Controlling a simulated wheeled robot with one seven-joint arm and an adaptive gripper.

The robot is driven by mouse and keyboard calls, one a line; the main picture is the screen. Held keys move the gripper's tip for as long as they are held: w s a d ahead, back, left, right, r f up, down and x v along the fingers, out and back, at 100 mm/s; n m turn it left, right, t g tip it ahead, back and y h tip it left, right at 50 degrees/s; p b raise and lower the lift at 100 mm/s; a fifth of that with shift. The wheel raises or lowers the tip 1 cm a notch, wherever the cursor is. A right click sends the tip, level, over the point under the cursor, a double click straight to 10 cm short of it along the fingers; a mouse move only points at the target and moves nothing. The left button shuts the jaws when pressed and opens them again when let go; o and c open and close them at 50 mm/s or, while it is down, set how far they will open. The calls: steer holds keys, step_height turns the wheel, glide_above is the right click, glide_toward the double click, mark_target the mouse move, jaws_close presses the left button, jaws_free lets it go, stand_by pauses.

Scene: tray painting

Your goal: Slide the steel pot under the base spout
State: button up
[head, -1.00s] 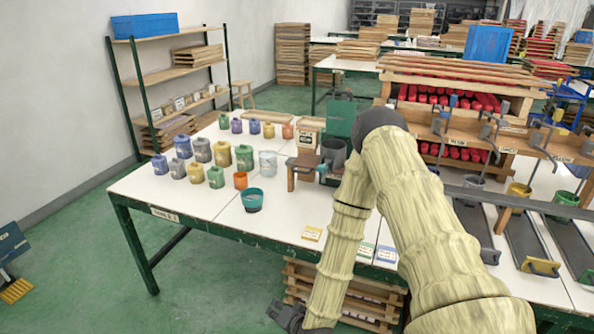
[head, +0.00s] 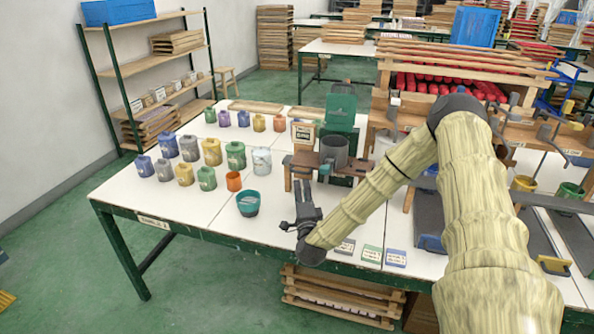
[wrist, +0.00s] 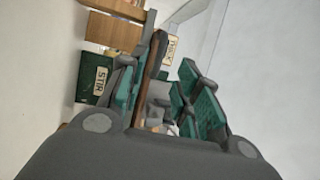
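A dark grey round pot (head: 334,152), which looks like the steel pot, stands in a wooden stand in front of a green upright machine (head: 340,108) on the white table. I cannot tell which part is the base spout. My gripper (head: 306,190) is over the table's front part, in front of the stand and right of a teal bowl (head: 248,203). In the wrist view its two green-padded fingers (wrist: 160,90) are apart, with grey and brown parts showing between them. No held object is visible. A green block labelled STIR (wrist: 95,78) shows left of the fingers.
Several coloured jars (head: 190,150) and a pale jar (head: 262,161) stand left of the stand. Small cards (head: 372,254) lie at the front edge. Dark rails with a yellow pot (head: 522,184) and a green pot (head: 568,190) are at right, partly behind my arm.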

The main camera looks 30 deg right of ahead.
mark_target(299, 172)
steer(key=p+x, duration=0.2)
steer(key=x, duration=0.7)
steer(key=shift+w, duration=0.15)
steer(key=shift+d, duration=0.1)
jaws_close()
